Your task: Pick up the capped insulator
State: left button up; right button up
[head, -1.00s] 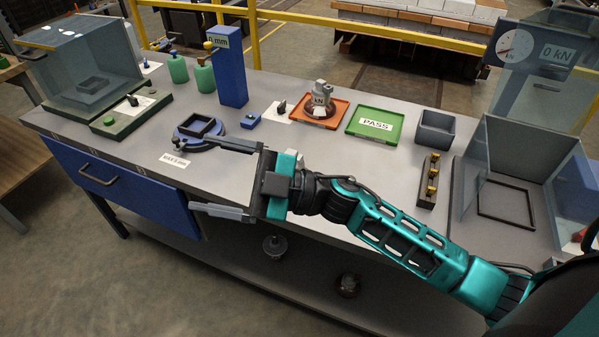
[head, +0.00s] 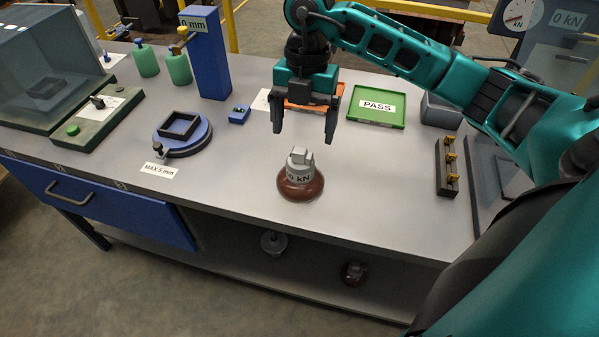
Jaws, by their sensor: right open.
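The capped insulator (head: 300,180) has a brown disc and a grey cap with a "kN" marking. It appears upright over the grey bench top, between my right gripper and the front edge. My right gripper (head: 304,134) points down with its two fingers spread and nothing between them. In the picture its fingertips are just above the cap, apart from it. The orange tray (head: 301,107) is mostly hidden behind this gripper. My left gripper is not in view.
The green PASS tray (head: 379,117) lies behind right, beside a grey bin (head: 440,112). A block with brass fittings (head: 447,167) is at the right. A blue round gauge (head: 183,136) and a blue post (head: 206,60) stand left. The bench front is mostly clear.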

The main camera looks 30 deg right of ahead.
aim_at(300, 150)
jog(key=f, duration=0.5)
jog(key=a+f, duration=0.1)
jog(key=f, duration=0.2)
jog(key=shift+s+f, duration=0.15)
jog(key=shift+f, duration=0.15)
jog(key=shift+c, duration=0.4)
grip_shut()
jog(key=shift+r, duration=0.15)
